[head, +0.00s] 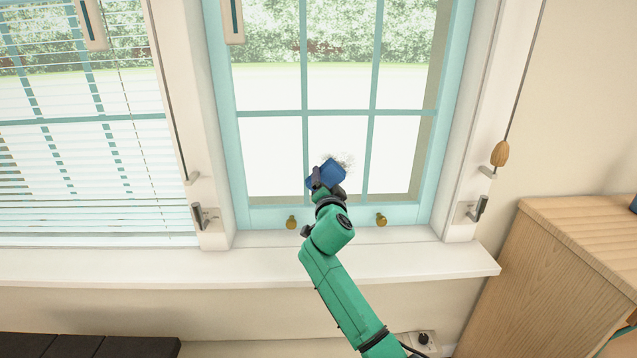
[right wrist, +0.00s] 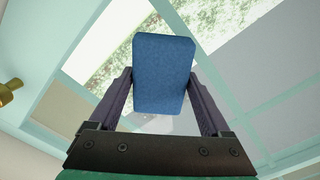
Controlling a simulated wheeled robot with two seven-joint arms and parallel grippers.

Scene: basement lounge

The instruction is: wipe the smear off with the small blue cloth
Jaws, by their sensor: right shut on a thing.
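The small blue cloth (head: 327,174) is a folded block-like pad held up at the lower middle of the window. My right gripper (head: 325,185) is shut on it; the right wrist view shows the cloth (right wrist: 164,75) between the two fingers of the gripper (right wrist: 165,95). The dark speckled smear (head: 345,161) is on the lower middle pane, just right of and above the cloth, and the cloth hides part of it. I cannot tell whether the cloth touches the glass. My left gripper is not in view.
The light blue window frame (head: 400,214) has brass knobs (head: 291,222) along its bottom rail. A white sill (head: 400,260) runs below. Blinds (head: 80,150) cover the left window. A wooden cabinet (head: 545,270) stands at right. A cord with a wooden pull (head: 500,153) hangs beside the window.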

